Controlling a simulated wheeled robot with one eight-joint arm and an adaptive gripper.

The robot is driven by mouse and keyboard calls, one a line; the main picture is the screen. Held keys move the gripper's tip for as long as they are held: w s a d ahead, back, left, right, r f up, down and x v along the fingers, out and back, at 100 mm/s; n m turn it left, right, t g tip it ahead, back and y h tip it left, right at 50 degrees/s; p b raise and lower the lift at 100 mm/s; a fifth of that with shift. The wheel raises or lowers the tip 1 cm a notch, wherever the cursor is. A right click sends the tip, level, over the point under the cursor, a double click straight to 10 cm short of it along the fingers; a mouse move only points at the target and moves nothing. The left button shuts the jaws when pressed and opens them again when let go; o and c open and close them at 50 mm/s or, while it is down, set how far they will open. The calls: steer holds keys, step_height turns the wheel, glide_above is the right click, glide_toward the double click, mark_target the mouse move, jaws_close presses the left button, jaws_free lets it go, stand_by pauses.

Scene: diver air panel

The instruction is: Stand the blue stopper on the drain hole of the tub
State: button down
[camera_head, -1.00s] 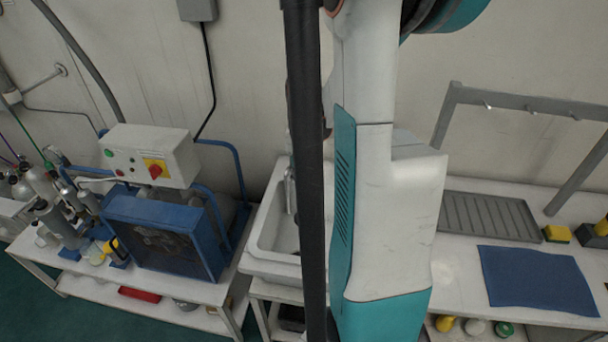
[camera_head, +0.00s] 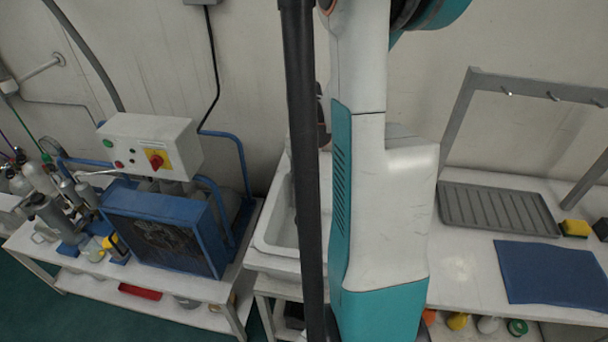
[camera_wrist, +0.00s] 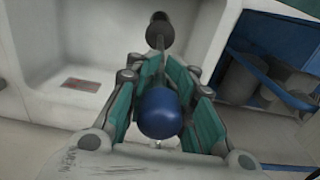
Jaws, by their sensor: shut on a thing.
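The blue stopper (camera_wrist: 160,113) is a rounded blue body in the middle of the wrist view. My gripper (camera_wrist: 163,92) is shut on it, with teal pads on both sides. The white tub (camera_wrist: 90,40) fills the upper left of the wrist view, its walls behind the gripper. In the head view the tub (camera_head: 277,262) stands left of centre, partly covered by my arm and a dark post. The drain hole cannot be made out in either view. My gripper and the stopper are hidden in the head view.
A dark round-ended fitting (camera_wrist: 159,30) stands just beyond my gripper. A blue-framed machine (camera_head: 165,230) with a control box (camera_head: 150,145) is left of the tub. To the right are a grey ribbed tray (camera_head: 497,209), a blue mat (camera_head: 545,273) and a grey frame (camera_head: 455,120).

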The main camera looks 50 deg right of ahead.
mark_target(304, 217)
steer(key=shift+f+b, duration=6.45)
steer(key=shift+f, duration=2.6)
steer(key=shift+f+b, duration=0.6)
steer(key=shift+f, duration=0.05)
steer(key=c, duration=1.3)
jaws_free()
steer(key=shift+o, duration=0.6)
steer(key=o, duration=0.5)
steer(key=shift+r, duration=0.1)
steer(key=shift+r+p, duration=3.2)
steer(key=shift+r, duration=1.2)
